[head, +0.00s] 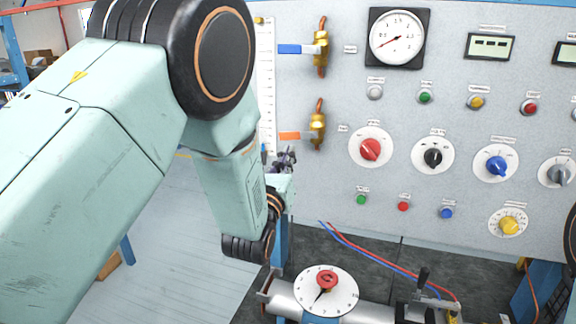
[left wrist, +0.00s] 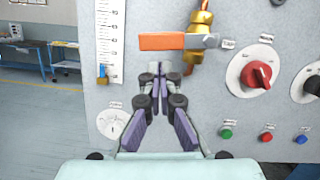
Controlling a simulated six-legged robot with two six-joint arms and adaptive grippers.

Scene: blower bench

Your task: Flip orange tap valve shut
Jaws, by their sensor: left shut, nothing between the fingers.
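The orange tap valve handle (head: 296,136) lies horizontal, pointing left from its brass body (head: 317,130) on the grey panel. In the left wrist view the orange handle (left wrist: 166,41) also lies level, with the brass body (left wrist: 199,30) at its right end. My left gripper (head: 283,160) is just below the handle in the head view. In the left wrist view its fingertips (left wrist: 159,75) are together and empty, below the middle of the handle. I cannot tell whether they touch it. My right gripper is not in view.
A blue-handled tap (head: 296,49) sits above the orange one. A red knob (head: 369,149) and other knobs are to the right. A scale with a blue slider (left wrist: 102,73) is left of the handle. A dial on a cylinder (head: 326,291) stands on the bench below.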

